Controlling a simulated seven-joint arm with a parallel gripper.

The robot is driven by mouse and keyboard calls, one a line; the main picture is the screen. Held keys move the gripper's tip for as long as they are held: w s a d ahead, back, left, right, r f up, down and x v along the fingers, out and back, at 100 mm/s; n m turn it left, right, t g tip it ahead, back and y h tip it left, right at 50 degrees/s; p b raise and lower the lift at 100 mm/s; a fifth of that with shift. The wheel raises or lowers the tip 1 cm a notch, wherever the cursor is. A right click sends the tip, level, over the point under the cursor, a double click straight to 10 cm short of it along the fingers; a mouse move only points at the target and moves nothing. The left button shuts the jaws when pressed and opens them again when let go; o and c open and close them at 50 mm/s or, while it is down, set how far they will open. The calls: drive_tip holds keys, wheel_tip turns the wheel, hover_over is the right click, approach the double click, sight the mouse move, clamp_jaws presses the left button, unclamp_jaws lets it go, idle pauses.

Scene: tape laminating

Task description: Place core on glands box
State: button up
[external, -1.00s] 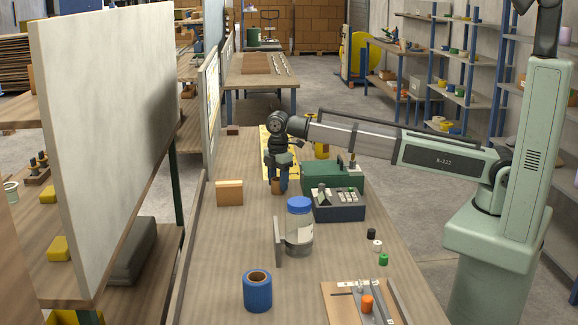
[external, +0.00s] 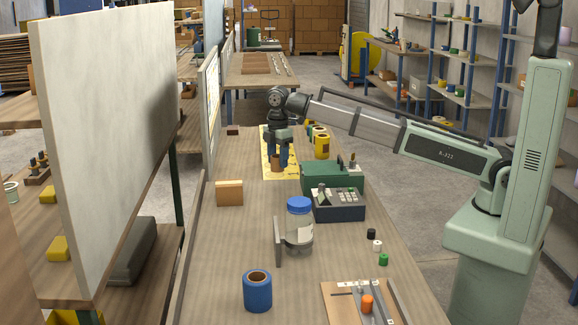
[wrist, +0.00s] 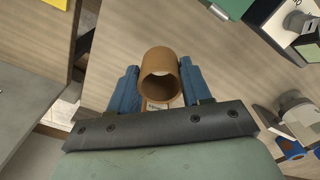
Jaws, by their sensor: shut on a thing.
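The core is a short brown tube with an open end. My gripper (external: 278,157) is shut on the core (external: 277,162), its blue fingers on either side. In the wrist view the core (wrist: 158,62) sits between the two fingers, its open end facing the camera. In the external view, the core is in front of a yellow sheet (external: 267,172) on the bench; its height above it is hard to judge. No readable label shows which is the glands box.
An orange-brown block (external: 229,194) is at left, a blue roll (external: 257,294) nearer. Yellow and other rolls (external: 321,146) stand at the back right. The front-left bench is mostly clear.

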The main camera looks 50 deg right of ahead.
drive_tip(key=shift+a+r, duration=0.1)
drive_tip(key=shift+r, duration=0.4)
drive_tip(key=shift+s+a+r, duration=0.15)
drive_tip(key=shift+a+r, duration=0.1)
drive_tip(key=a+r, duration=0.2)
drive_tip(key=a, duration=0.2)
wheel_tip(320, 180, up, 5)
drive_tip(key=n, duration=0.1)
hover_over(229, 182)
drive_tip(key=shift+s+a+f, duration=0.1)
drive_tip(key=shift+s+f, duration=0.05)
drive_tip(key=shift+f, duration=4.6)
drive_tip(key=shift+f, duration=0.1)
drive_tip(key=o, duration=1)
